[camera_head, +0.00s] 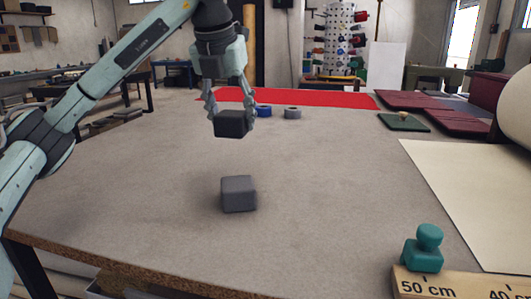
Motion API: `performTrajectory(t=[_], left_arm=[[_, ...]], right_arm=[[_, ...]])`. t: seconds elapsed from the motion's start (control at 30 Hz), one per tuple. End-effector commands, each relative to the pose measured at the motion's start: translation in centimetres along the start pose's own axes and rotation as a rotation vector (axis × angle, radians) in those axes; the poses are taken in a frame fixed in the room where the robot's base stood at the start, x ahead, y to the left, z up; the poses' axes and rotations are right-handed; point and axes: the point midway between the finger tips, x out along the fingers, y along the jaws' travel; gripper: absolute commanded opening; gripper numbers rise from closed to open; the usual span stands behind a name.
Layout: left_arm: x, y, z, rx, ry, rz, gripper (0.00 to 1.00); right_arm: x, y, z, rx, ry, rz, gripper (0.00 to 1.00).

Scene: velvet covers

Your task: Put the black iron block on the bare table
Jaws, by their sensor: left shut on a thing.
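The black iron block (231,126) is dark and box-shaped. My left gripper (232,108) is shut on it from above, with a finger on each side. The block appears to be held above the bare grey-brown table (130,190); its exact height is hard to tell. A grey block (239,194) sits on the table, nearer to me and apart from the held block. My right gripper is not in view.
A red cloth (315,98) lies along the far edge, with a blue ring (264,111) and a grey ring (292,113) before it. Dark red covers (459,122) and a green pad (403,122) lie right. A teal-knobbed object (425,250) stands front right. The table's left is clear.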

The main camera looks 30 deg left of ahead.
Motion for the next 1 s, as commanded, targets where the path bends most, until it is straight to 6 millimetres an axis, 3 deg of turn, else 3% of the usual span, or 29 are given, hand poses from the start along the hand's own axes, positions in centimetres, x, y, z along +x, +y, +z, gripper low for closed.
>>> performTrajectory(t=[0.17,0.5,0.77,1.0], left_arm=[[3.2,-1.5,2.2,0.002,0.003,-0.004,0.00],[8.2,-3.5,5.9,0.003,-0.002,-0.004,0.00],[9.6,-3.7,6.1,0.003,-0.002,-0.003,0.00],[12.3,-3.7,4.9,0.004,-0.001,-0.002,0.00]], right_arm=[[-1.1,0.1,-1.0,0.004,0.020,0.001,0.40],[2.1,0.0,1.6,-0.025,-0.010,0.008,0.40],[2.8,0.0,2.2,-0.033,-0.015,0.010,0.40],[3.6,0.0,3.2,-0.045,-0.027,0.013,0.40]])
